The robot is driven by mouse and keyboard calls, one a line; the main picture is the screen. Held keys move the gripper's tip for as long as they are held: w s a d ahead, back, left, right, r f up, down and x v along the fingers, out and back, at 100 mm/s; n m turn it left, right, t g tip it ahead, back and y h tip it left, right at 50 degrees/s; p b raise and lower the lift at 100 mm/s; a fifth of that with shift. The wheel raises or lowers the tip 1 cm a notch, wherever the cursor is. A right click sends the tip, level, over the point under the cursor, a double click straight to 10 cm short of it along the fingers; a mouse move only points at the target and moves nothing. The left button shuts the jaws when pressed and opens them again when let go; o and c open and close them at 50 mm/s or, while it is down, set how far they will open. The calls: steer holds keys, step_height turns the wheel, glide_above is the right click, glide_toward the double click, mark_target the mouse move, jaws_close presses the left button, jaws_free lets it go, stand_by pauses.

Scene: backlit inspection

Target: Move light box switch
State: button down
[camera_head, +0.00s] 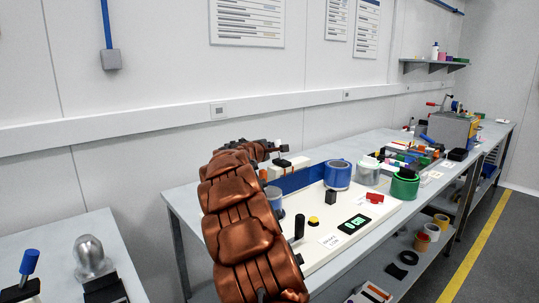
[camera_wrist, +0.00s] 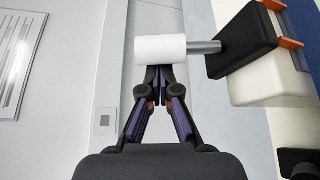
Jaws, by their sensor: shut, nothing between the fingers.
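The light box switch shows in the wrist view as a white cylindrical knob (camera_wrist: 161,50) on a metal rod, which comes out of a black block (camera_wrist: 242,40). The block is fixed to a cream box (camera_wrist: 268,86) with orange corner pieces. My gripper (camera_wrist: 158,72) is shut and empty, its fingertips right at the knob's lower edge in the picture. I cannot tell whether they touch it. In the head view my arm reaches to the back left of the bench, where the black block (camera_head: 282,162) shows small beside my gripper (camera_head: 273,150), whose fingers are hard to make out.
The bench (camera_head: 185,205) holds a white board (camera_head: 325,258) with a black upright handle (camera_head: 299,226), a yellow button (camera_head: 313,221) and a green display (camera_head: 354,224). A wall is close behind.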

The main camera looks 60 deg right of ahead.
steer(key=m+b, duration=0.1)
steer(key=b, duration=0.4)
steer(key=s+m+h+b, duration=0.1)
steer(key=b, duration=0.4)
steer(key=shift+s+a+r+t, duration=0.1)
steer(key=shift+s+a+t, duration=0.2)
steer(key=shift+s, duration=0.1)
steer(key=shift+s+b, duration=0.3)
steer(key=shift+b, duration=0.95)
steer(key=shift+s+m+b, duration=0.15)
steer(key=shift+m+b, duration=0.15)
steer(key=b, duration=0.1)
steer(key=m+h+b, duration=0.1)
steer(key=shift+s+a+r+b, duration=0.15)
steer(key=shift+s+a+b, duration=0.05)
steer(key=shift+s+b, duration=0.3)
steer(key=shift+b, duration=0.35)
steer(key=shift+s+a+b, duration=0.15)
steer(key=shift+s+b, duration=0.3)
steer(key=shift+b, duration=0.2)
